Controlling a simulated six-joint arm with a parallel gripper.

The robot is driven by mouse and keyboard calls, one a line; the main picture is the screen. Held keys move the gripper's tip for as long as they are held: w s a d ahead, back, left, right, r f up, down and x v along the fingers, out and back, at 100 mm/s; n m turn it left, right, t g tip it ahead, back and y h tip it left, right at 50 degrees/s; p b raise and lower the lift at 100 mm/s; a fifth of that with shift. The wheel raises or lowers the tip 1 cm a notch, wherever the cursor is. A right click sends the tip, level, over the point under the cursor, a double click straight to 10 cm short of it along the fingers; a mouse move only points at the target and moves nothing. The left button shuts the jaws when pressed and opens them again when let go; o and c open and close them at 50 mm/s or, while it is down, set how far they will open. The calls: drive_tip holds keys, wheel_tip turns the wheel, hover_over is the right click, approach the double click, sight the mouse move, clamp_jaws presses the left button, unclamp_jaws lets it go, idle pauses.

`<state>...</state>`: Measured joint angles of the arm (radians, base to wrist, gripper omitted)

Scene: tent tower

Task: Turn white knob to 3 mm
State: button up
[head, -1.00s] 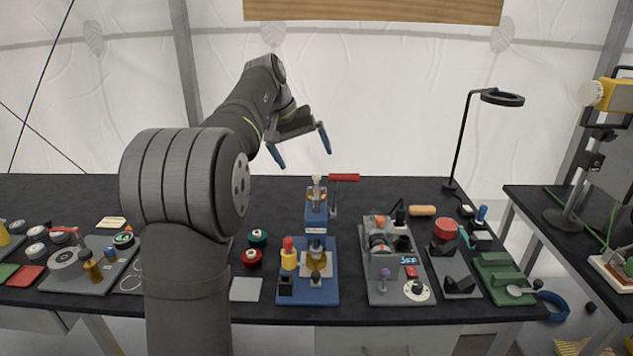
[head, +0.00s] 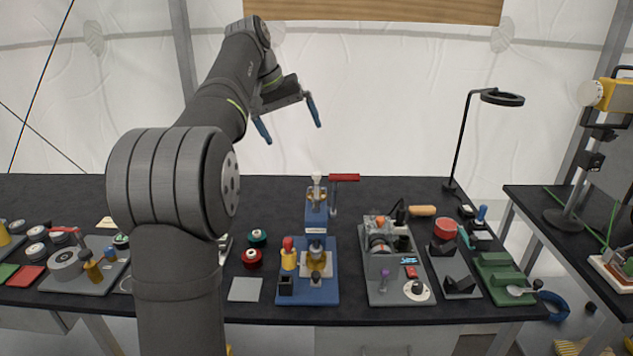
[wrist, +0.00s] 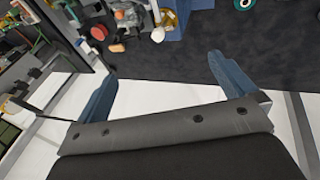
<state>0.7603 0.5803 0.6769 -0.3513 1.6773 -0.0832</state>
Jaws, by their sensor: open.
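My gripper (head: 293,134) is open and empty, held high above the back of the table, with its blue fingers spread and pointing down. In the wrist view, the two blue fingers of my gripper (wrist: 163,70) stand wide apart with nothing between them. A white round dial (head: 427,293) with a dark knob (head: 417,287) on it sits at the front right of a grey device (head: 382,276), to the right of and well below my gripper.
A blue fixture (head: 307,290) with a red-handled clamp (head: 344,178) stands left of the grey device. A tall black lamp (head: 460,140) rises at the back right.

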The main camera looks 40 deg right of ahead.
drive_tip(key=shift+v, duration=1.1)
drive_tip(key=shift+c, duration=0.4)
